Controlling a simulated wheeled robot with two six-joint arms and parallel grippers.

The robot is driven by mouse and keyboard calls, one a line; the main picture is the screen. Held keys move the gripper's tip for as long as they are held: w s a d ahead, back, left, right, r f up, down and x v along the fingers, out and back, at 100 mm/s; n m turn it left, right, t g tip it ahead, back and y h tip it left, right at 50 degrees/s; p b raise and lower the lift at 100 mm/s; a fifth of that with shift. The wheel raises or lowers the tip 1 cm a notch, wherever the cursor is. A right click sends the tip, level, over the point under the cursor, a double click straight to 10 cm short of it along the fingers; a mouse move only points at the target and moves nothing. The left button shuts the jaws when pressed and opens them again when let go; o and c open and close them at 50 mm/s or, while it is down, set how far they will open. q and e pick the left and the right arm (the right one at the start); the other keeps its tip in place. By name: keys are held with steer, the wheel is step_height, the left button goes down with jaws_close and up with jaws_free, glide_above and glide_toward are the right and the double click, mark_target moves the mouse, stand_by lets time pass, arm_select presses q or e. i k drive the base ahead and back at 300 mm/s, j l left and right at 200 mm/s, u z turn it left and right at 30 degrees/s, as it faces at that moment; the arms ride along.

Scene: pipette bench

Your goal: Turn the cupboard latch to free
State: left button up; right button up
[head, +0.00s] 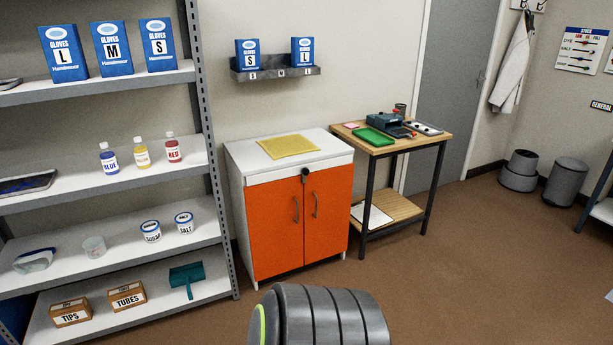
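The cupboard (240,200) is a white cabinet with two orange doors, and both doors look shut. A small black latch (305,174) sits at the top, near where the doors meet. It is too small to tell exactly which way it is turned. Two grey handles, the left one (296,209) and the right one (316,205), are on the doors below it. A grey rounded part of my own body shows at the bottom centre, in front of the cupboard. Neither of my grippers is in view.
A yellow mat (289,146) lies on the cupboard top. A grey shelf rack (60,190) with bottles, tubs and boxes stands to the left. A wooden side table (400,145) stands close on the right. The brown floor (450,290) in front is clear.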

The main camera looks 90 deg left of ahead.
mark_target(305, 171)
steer(key=u, duration=2.8)
steer(key=i+u, duration=0.35)
steer(key=i, duration=0.6)
